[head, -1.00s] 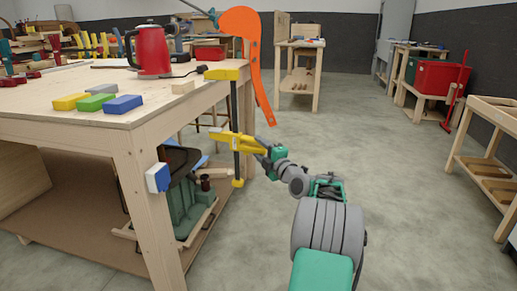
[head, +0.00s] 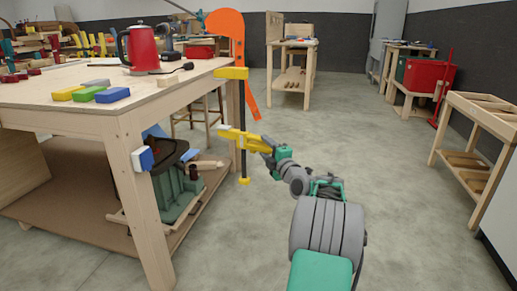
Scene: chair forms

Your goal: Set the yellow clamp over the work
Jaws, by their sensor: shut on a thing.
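The yellow clamp (head: 232,73) is held upright by the bench's right edge, with a black bar running down to a yellow foot. Its yellow upper jaw overlaps the edge of the bench top in the picture; I cannot tell whether they touch. My gripper (head: 250,141) is shut on the clamp partway down the bar, near its lower yellow jaw. The finger ends are hard to separate from the yellow parts. A small pale wooden block (head: 168,80), possibly the work, lies on the bench top left of the upper jaw.
The wooden bench (head: 60,110) holds a red kettle (head: 141,50), a blue block (head: 113,95), a green block (head: 88,94) and a yellow block (head: 67,93). An orange curved piece (head: 228,24) rises behind the clamp. The floor (head: 400,190) to the right is open.

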